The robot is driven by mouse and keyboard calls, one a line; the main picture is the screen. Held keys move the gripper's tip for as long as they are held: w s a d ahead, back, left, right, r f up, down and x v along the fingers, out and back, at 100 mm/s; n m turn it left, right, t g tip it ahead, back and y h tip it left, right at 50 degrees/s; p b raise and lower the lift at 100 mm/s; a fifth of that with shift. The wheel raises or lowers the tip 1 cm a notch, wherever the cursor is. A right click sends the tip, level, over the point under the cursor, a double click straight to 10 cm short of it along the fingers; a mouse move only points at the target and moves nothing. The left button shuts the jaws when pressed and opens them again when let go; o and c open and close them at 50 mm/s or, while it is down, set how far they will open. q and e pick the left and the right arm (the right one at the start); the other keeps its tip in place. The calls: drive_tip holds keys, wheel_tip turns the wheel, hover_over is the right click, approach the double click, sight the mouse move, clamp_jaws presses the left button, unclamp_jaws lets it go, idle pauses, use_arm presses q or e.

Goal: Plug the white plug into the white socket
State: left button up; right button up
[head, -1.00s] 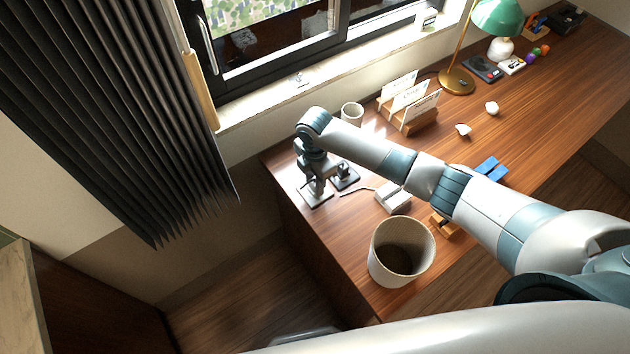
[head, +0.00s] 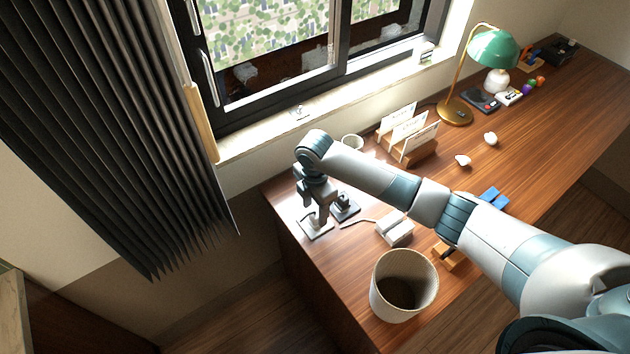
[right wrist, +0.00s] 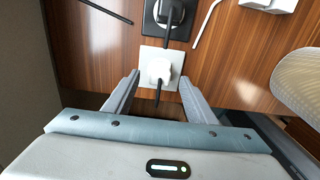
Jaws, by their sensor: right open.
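The white socket (right wrist: 148,58) is a square white plate on the desk, and it also shows in the head view (head: 312,231). The white plug (right wrist: 160,71) stands on this plate with a dark cord at its near side. I cannot tell how deep it sits. My right gripper (right wrist: 159,80) is open, with one finger on each side of the plug, apart from it. In the head view the right gripper (head: 318,212) points down over the plate and partly hides the plug. The left gripper is not in view.
A black socket (right wrist: 152,28) with a black plug lies just beyond the white one. A white cable (right wrist: 206,22) runs to a white block (head: 397,232). A bin (head: 404,285) stands nearby, and a cup (head: 352,142) and a letter holder (head: 407,143) stand behind.

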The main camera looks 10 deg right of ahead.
wheel_tip(320, 180, up, 14)
drive_tip(key=b, duration=0.3)
idle(0.7)
